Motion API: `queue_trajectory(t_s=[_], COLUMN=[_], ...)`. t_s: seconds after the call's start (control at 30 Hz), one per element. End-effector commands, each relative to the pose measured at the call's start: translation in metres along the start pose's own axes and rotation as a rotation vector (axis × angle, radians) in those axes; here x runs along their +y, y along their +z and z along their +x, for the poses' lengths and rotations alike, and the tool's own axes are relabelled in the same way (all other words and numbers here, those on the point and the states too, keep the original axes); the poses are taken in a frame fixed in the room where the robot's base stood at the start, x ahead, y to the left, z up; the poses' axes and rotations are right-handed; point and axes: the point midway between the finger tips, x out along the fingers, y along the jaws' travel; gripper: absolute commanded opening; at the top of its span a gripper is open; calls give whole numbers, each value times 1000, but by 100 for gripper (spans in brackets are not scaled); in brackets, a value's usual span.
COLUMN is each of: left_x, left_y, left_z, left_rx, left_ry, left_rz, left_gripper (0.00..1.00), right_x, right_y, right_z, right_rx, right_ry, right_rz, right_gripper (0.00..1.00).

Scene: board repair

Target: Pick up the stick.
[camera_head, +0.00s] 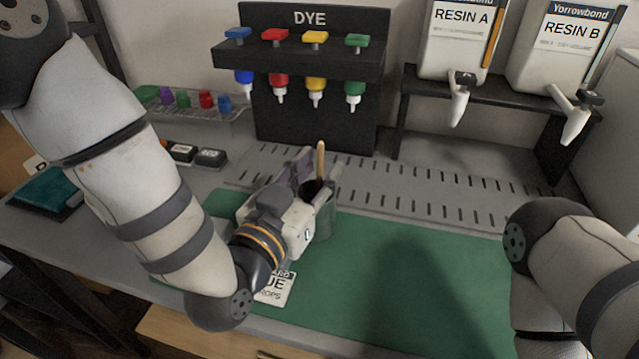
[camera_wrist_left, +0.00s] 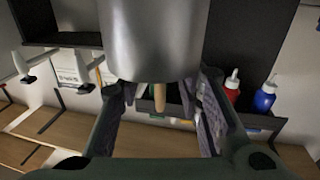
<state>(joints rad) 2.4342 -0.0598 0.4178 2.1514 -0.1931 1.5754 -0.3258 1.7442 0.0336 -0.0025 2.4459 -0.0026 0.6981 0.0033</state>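A light wooden stick (camera_head: 320,160) stands upright in a shiny cup (camera_head: 325,222) on the green mat. The wrist view, which looks upside down, shows the stick (camera_wrist_left: 160,97) poking out past the grey metal cup (camera_wrist_left: 153,40). My left gripper (camera_head: 317,172) is at the cup's rim. Its fingers (camera_wrist_left: 161,100) are spread wide, one on each side of the stick, with gaps between them and it. I cannot tell whether they touch the cup. The stick's lower part is hidden inside the cup. My right gripper is out of view; only its arm shows at the right.
The green mat (camera_head: 410,275) is clear to the right. A labelled card (camera_head: 275,289) lies under my left wrist. Behind stand a slotted grey strip (camera_head: 420,190), the dye rack (camera_head: 310,120) with hanging bottles, and two resin containers (camera_head: 455,40) on a black stand (camera_head: 490,98).

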Motion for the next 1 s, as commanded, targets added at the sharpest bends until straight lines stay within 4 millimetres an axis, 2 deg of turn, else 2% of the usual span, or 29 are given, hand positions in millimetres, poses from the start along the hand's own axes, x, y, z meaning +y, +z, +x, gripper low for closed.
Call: queue_trajectory(t_s=[0.1, 0.27, 0.43, 0.77, 0.87, 1.0], left_x=[0, 0, 0, 0, 0, 1], left_y=[0, 0, 0, 0, -12, -52], left_z=[10, 10, 10, 9, 10, 9], left_rx=[-1, -1, -1, -1, 3, 10], left_ry=[1, 1, 1, 1, 0, 1], left_rz=[0, 0, 0, 0, 1, 4], left_gripper=[32, 32, 0, 0, 0, 0], right_x=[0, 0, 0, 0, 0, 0], right_y=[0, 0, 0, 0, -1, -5], right_z=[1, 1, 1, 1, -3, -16], right_rx=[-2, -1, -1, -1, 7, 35], right_ry=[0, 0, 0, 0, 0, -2], right_rz=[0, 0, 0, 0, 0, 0], right_gripper=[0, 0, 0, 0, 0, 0])
